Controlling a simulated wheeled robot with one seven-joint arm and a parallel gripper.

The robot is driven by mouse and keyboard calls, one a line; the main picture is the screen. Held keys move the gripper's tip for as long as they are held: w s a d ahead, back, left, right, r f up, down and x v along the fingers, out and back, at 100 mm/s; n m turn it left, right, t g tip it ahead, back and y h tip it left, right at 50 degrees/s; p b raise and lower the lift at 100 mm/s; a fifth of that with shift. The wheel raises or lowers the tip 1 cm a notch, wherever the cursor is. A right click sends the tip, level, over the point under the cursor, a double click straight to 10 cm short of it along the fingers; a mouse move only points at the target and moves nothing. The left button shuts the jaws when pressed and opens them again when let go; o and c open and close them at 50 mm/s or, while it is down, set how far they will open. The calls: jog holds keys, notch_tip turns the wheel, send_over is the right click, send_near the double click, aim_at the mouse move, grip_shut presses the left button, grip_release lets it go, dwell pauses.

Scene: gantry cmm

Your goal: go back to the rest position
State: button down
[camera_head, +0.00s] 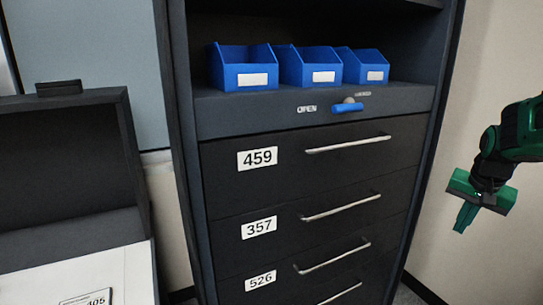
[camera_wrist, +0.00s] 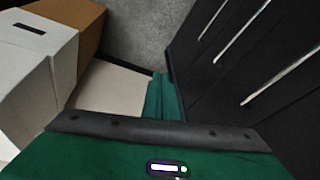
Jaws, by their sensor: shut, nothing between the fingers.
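My gripper (camera_head: 462,219) is at the right side of the head view, green, pointing down, its fingers together and empty. It is to the right of the dark drawer cabinet (camera_head: 285,190) and apart from it. In the wrist view my gripper's green fingers (camera_wrist: 161,92) show at the centre, close together, with nothing between them. The cabinet's drawer fronts (camera_wrist: 255,60) fill the right of that view.
Three blue bins (camera_head: 246,80) stand on the cabinet shelf, above a blue latch handle (camera_head: 348,107). Drawers labelled 459, 357 and 526 are closed. An open dark case (camera_head: 70,240) is at the left. White and brown boxes (camera_wrist: 45,55) stand left in the wrist view, near grey floor (camera_wrist: 145,35).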

jog(key=s+a+f+n+g+y, duration=0.1)
jog(key=s+a, duration=0.3)
jog(key=s, duration=0.9)
jog(key=s+a+f+n+g, duration=0.1)
jog(key=s+a, duration=0.3)
jog(key=s, duration=1)
jog(key=shift+s+a+f+n+g+y, duration=0.25)
jog(key=shift+f+n+g+y, duration=0.15)
jog(key=shift+f+g, duration=0.35)
jog(key=shift+w+f, duration=0.25)
jog(key=shift+w, duration=0.4)
